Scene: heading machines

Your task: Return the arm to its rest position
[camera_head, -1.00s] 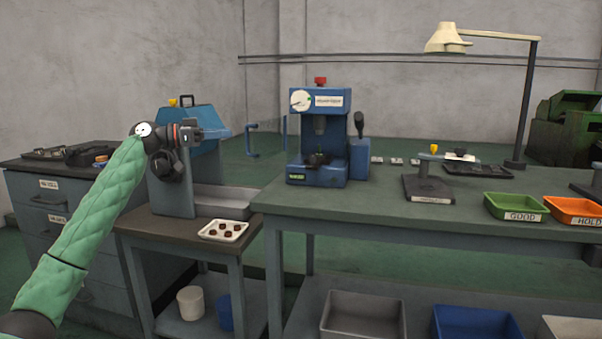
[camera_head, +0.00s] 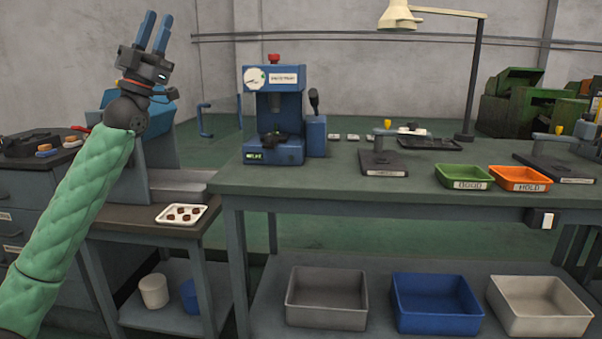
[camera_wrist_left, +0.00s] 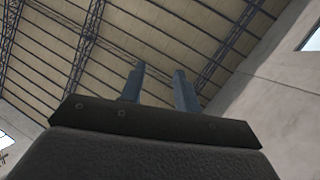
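My left arm, in a green padded sleeve, comes in from the lower left of the head view. My left gripper (camera_head: 153,33) is raised above the side table, with its two blue fingers pointing up and a gap between them. In the left wrist view the fingers (camera_wrist_left: 160,88) stand apart with nothing between them, against the ceiling. The gripper touches nothing. My right arm and gripper are not in view.
A white tray (camera_head: 181,214) with several dark pieces lies on the side table. The green-topped bench holds a blue press (camera_head: 274,120), a green tray (camera_head: 463,177), an orange tray (camera_head: 520,179) and a lamp (camera_head: 400,15). Bins (camera_head: 327,298) stand below. The air around the gripper is clear.

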